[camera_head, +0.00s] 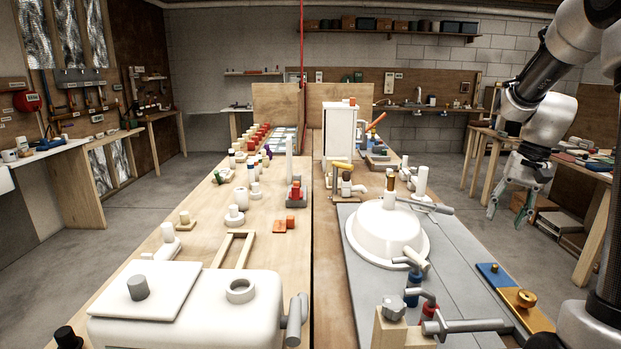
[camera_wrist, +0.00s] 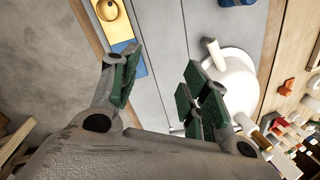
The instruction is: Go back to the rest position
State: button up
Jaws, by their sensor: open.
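My gripper (camera_head: 513,212) hangs at the right side of the body camera view, fingers pointing down, apart from the bench and clear of everything on it. In the wrist view my gripper (camera_wrist: 158,95) shows its green finger pads spread apart with nothing between them. The tankless heater is hard to single out. A white upright box (camera_head: 338,131) stands at the middle of the bench, and a white dome-shaped tank (camera_head: 385,238) lies on the grey panel.
The workbench (camera_head: 150,222) carries many small fittings. A blue plate (camera_head: 494,273) and a yellow plate (camera_head: 533,318) lie at its right edge, near my arm. A side table (camera_head: 590,170) stands at the right.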

jog(key=s+a+r+n+t, duration=0.1)
jog(key=s+a+r+n, duration=0.1)
jog(key=s, duration=0.5)
jog(key=s+a+r+n+t+h, duration=0.1)
jog(key=s+a+r+n, duration=0.1)
jog(key=s+a, duration=0.2)
jog(key=s+a+r+n+t+h, duration=0.1)
jog(key=s+a+r+n+t, duration=0.1)
jog(key=s, duration=0.8)
jog(key=shift+s+a+r, duration=0.4)
jog(key=shift+a, duration=0.5)
